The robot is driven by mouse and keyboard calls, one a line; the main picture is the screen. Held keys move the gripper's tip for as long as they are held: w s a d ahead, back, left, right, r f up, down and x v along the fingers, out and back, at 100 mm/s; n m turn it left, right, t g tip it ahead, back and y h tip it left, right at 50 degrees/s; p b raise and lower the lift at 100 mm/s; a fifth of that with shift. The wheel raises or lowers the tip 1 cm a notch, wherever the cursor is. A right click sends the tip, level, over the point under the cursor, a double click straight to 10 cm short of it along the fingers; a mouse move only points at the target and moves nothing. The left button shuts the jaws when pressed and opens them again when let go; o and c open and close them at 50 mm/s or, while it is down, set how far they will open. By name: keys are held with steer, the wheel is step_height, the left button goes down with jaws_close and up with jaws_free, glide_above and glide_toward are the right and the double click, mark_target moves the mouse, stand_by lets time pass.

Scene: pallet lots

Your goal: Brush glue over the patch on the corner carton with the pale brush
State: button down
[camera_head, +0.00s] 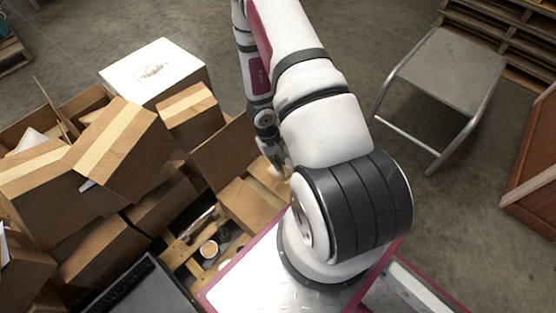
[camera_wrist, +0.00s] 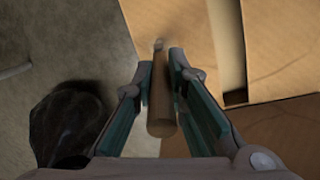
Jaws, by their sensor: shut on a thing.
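In the wrist view my gripper (camera_wrist: 162,72) is shut on a brown, round wooden handle, which I take to be the brush (camera_wrist: 161,105). Its bristles are hidden beyond the handle. A tan carton face (camera_wrist: 195,25) lies just beyond the fingertips; I cannot tell whether the brush touches it. In the head view my gripper (camera_head: 277,160) is mostly hidden by my arm, beside the brown cartons. I cannot make out the glue patch or tell which carton is the corner one.
Piled, tilted cartons (camera_head: 120,145) fill the left, with a white box (camera_head: 155,72) behind. A small round tub (camera_head: 209,249) sits among wooden slats (camera_head: 180,250). A grey metal-legged stand (camera_head: 450,75), stacked pallets (camera_head: 510,40) and a brown crate (camera_head: 538,165) are right. Floor between is clear.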

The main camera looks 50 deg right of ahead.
steer(key=shift+w+r, duration=0.1)
steer(key=shift+w, duration=0.05)
steer(key=shift+w+p, duration=0.5)
steer(key=shift+p, duration=0.6)
steer(key=shift+w+p, duration=0.2)
steer(key=shift+p, duration=0.25)
steer(key=shift+w+a+p, duration=0.1)
steer(key=shift+w+p, duration=0.35)
steer(key=shift+p, duration=0.4)
steer(key=shift+s+f, duration=0.15)
steer(key=shift+f, duration=0.05)
steer(key=shift+s+r, duration=0.1)
steer(key=shift+s, duration=1.1)
steer(key=shift+s, duration=0.1)
steer(key=shift+s, duration=0.5)
steer(key=shift+s, duration=0.1)
